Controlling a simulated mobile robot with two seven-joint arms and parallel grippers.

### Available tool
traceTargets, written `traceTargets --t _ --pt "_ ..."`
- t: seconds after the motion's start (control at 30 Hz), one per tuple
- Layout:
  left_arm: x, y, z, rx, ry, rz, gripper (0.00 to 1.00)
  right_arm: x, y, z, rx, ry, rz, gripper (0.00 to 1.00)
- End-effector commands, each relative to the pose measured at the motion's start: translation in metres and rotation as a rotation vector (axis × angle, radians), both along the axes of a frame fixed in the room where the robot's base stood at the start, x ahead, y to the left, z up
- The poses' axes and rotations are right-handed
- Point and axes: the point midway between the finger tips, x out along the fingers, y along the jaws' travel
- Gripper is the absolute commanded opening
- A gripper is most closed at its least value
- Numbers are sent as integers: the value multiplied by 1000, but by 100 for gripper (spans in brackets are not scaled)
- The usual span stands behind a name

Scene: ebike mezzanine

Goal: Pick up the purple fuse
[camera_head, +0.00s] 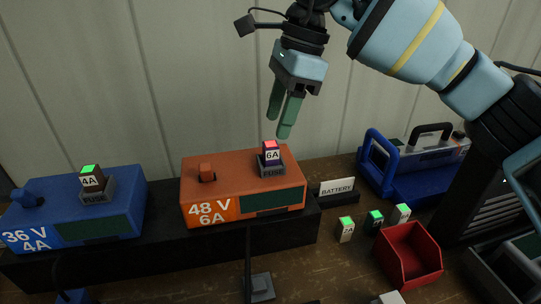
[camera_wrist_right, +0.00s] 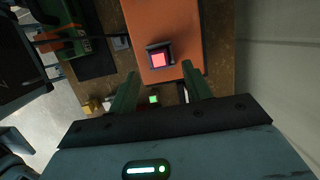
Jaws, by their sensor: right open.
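The fuse marked 6A (camera_head: 271,154) has a red lit top and dark, purplish-looking sides. It stands upright in the FUSE socket (camera_head: 272,168) on the orange 48 V 6A box (camera_head: 230,178). My right gripper (camera_head: 280,128), with green fingers, is open and empty above this fuse, pointing down and apart from it. In the right wrist view the fuse's red top (camera_wrist_right: 159,59) shows between and beyond the two open fingers (camera_wrist_right: 160,70). My left gripper is not in view.
A blue 36 V 4A box (camera_head: 110,215) holds a 4A fuse (camera_head: 92,180) with a green top. Several loose green-topped fuses (camera_head: 346,230) stand near a red bin (camera_head: 408,255).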

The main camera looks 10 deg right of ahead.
Motion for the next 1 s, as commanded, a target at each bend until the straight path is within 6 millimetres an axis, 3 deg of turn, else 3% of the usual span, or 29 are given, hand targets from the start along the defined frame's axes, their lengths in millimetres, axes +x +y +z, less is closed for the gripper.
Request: traceTargets --t 0.13,0.43,0.77,1.0 --pt "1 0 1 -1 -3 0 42 -1 1 -6 -1 0 0 49" --pt "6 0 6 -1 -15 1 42 -2 10 -43 0 -1 -1 49" --pt "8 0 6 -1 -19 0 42 -2 12 -49 0 -1 -1 49" --pt "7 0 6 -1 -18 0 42 -2 12 -49 0 -2 -1 18"
